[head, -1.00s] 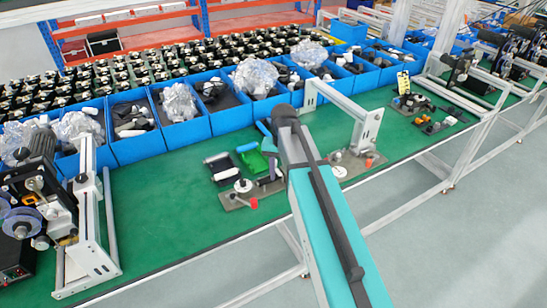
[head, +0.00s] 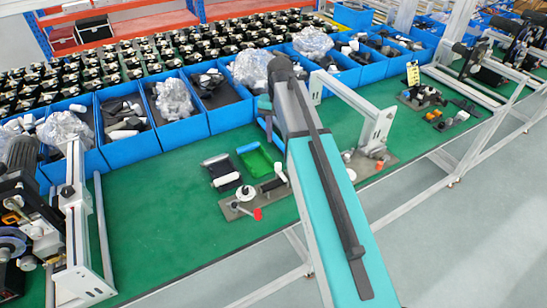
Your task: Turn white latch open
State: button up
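A small grey fixture plate (head: 232,212) lies on the green table, left of my arm. It carries a round white knob-like part (head: 245,192), perhaps the white latch, and a red-tipped lever (head: 257,214) pointing toward the front edge. A second plate (head: 374,166) to the right of my arm has a white part (head: 350,174) and a grey upright frame; its inner side is partly covered by the arm. I cannot tell for sure which part is the latch. My teal and grey arm reaches across the middle of the view and hides its own end. The gripper fingers do not show.
A row of blue bins (head: 182,132) with wrapped parts stands behind. A black roller part (head: 221,172) and a green tray (head: 258,160) lie behind the left plate. A machine (head: 75,240) stands at far left. The table between it and the left plate is clear.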

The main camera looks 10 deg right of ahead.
aim_at(278, 164)
jog(key=shift+w+d, duration=0.1)
jog(key=shift+w, duration=0.15)
jog(key=shift+s, duration=0.1)
jog(key=shift+f+b, duration=4.15)
jog(key=shift+f, duration=2.75)
grip_shut()
